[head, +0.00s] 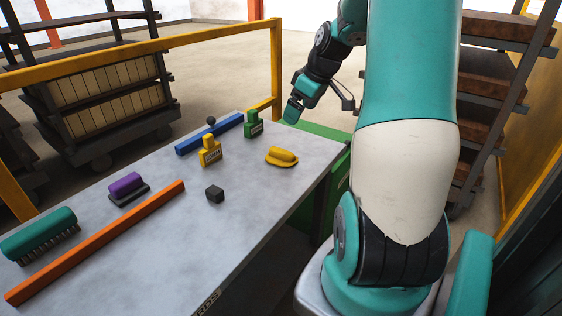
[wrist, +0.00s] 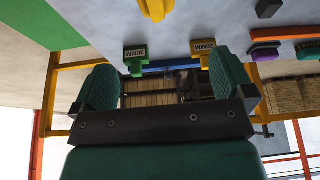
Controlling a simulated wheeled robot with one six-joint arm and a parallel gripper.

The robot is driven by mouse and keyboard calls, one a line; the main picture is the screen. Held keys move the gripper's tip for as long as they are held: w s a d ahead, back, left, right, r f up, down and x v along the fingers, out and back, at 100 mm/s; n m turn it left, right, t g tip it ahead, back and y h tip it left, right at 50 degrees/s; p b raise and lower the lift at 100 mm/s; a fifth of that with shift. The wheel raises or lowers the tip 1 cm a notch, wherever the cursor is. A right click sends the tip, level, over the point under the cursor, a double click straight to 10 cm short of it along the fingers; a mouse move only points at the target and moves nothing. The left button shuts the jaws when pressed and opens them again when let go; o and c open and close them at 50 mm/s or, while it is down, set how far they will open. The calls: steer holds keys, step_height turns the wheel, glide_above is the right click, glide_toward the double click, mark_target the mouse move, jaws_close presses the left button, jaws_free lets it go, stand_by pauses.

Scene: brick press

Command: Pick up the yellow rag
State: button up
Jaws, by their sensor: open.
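The yellow rag (head: 281,156) lies as a small folded heap on the grey tabletop near its far right edge in the head view. In the wrist view the yellow rag (wrist: 156,8) shows only in part, cut off by the top edge. My gripper (head: 291,112) hangs above and beyond the table's far right corner, apart from the rag. In the wrist view my gripper (wrist: 163,75) has its two green fingers wide apart with nothing between them.
On the grey table (head: 150,225) stand a green 30MM block (head: 253,126), a yellow 20MM block (head: 210,152), a blue bar (head: 209,135), a dark cube (head: 215,194), an orange bar (head: 105,238), a purple-handled block (head: 127,188) and a teal brush (head: 39,234). A yellow rail (head: 276,70) borders the far side.

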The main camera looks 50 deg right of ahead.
glide_toward(282, 151)
steer(key=x, duration=0.5)
steer(key=shift+w+a, duration=0.1)
steer(key=shift+a, duration=0.25)
steer(key=shift+d+x, duration=0.15)
steer(key=shift+x, duration=1.2)
steer(key=shift+d+x, duration=0.15)
steer(key=shift+x, duration=1.25)
steer(key=c, duration=1)
